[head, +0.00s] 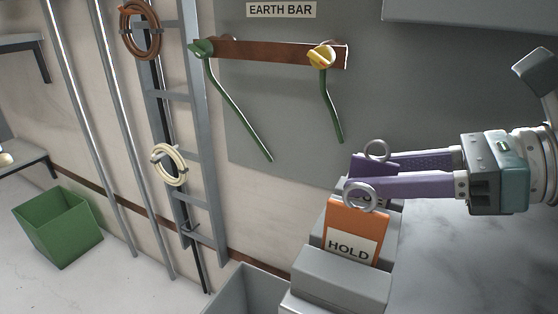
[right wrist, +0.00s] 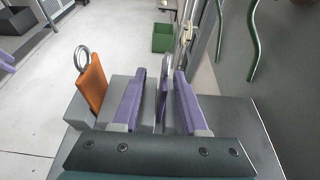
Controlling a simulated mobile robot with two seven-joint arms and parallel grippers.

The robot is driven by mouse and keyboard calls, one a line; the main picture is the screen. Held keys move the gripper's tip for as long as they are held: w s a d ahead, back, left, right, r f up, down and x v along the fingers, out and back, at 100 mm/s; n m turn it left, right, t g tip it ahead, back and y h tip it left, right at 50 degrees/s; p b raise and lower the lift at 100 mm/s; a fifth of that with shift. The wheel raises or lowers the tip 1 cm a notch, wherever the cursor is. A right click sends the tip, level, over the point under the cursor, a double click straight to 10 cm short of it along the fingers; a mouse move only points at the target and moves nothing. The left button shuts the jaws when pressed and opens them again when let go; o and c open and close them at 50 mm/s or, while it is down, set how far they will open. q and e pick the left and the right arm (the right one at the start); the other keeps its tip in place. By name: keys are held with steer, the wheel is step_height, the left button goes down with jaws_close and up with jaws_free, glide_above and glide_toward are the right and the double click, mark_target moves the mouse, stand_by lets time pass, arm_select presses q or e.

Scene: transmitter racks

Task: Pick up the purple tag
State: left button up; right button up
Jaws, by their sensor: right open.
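The purple tag (right wrist: 163,95) stands in a grey holder, with a metal ring on top. The ring also shows in the head view (head: 376,150). My right gripper (head: 366,175) has purple fingers and is open. In the right wrist view its fingers (right wrist: 158,95) stand on either side of the tag, with a gap visible. In the head view the near finger hides most of the tag; only a bit of its white label shows below. My left gripper is not in the head view.
An orange HOLD tag (head: 357,228) with its own ring stands close beside the purple tag, in front of it in the head view. A grey step block (head: 340,278) is nearer. The earth bar (head: 270,51) with green cables hangs behind. A green bin (head: 57,228) stands far left.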

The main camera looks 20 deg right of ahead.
steer(key=shift+w+a+f, duration=0.2)
steer(key=shift+w, duration=0.25)
steer(key=shift+w+a+f, duration=0.15)
steer(key=shift+w, duration=0.25)
steer(key=shift+x, duration=1)
steer(key=shift+s, duration=0.1)
steer(key=shift+c, duration=0.4)
jaws_close()
